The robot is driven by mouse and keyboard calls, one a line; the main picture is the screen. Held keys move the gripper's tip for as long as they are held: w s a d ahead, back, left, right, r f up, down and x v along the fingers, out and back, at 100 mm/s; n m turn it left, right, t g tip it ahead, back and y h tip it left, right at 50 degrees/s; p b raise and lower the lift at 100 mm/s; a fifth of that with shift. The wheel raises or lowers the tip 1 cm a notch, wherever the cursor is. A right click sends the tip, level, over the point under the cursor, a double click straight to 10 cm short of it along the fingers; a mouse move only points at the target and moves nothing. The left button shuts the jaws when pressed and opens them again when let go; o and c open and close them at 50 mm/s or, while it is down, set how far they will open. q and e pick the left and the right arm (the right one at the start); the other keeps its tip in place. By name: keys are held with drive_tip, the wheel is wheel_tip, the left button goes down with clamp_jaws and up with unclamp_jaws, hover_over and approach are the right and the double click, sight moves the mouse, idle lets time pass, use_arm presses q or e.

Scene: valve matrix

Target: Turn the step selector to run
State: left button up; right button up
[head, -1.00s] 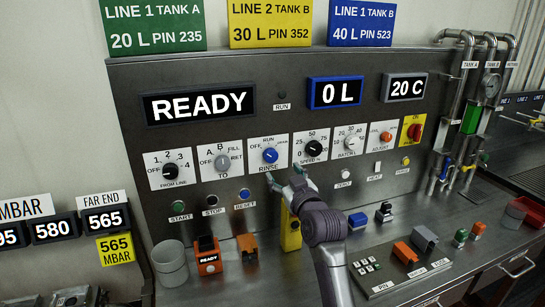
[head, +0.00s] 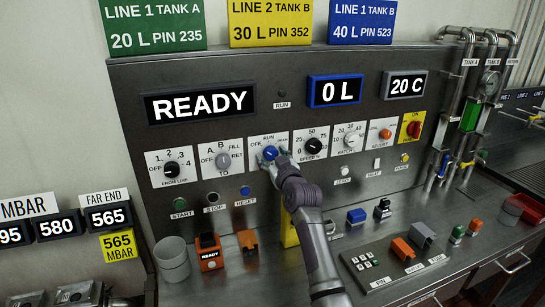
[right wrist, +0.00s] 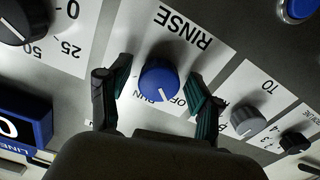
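The step selector is a blue knob (head: 270,153) on a white plate of the upright panel; its printed words include OFF, RUN and RINSE. In the right wrist view the knob (right wrist: 158,82) sits near the middle, and its white line points between RUN and OFF. My right gripper (head: 273,159) is at the knob, covering the plate's lower part in the head view. In the right wrist view the gripper (right wrist: 160,76) has one green-padded finger on each side of the knob, with a visible gap on both sides. My left gripper is not in view.
A grey selector (head: 222,161) is left of the blue knob and a black speed knob (head: 313,146) right of it. A blue reset button (head: 245,191) is below. The READY display (head: 199,104) is above.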

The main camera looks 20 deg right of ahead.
drive_tip(key=c, duration=0.9)
drive_tip(key=shift+m, duration=0.3)
drive_tip(key=m+p, duration=0.1)
drive_tip(key=m, duration=0.2)
drive_tip(key=shift+m+p, duration=0.35)
drive_tip(key=shift+m, duration=0.05)
drive_tip(key=m+p, duration=0.1)
drive_tip(key=m, duration=0.4)
drive_tip(key=shift+a, duration=0.15)
drive_tip(key=shift+m+p, duration=0.3)
drive_tip(key=o, duration=1.1)
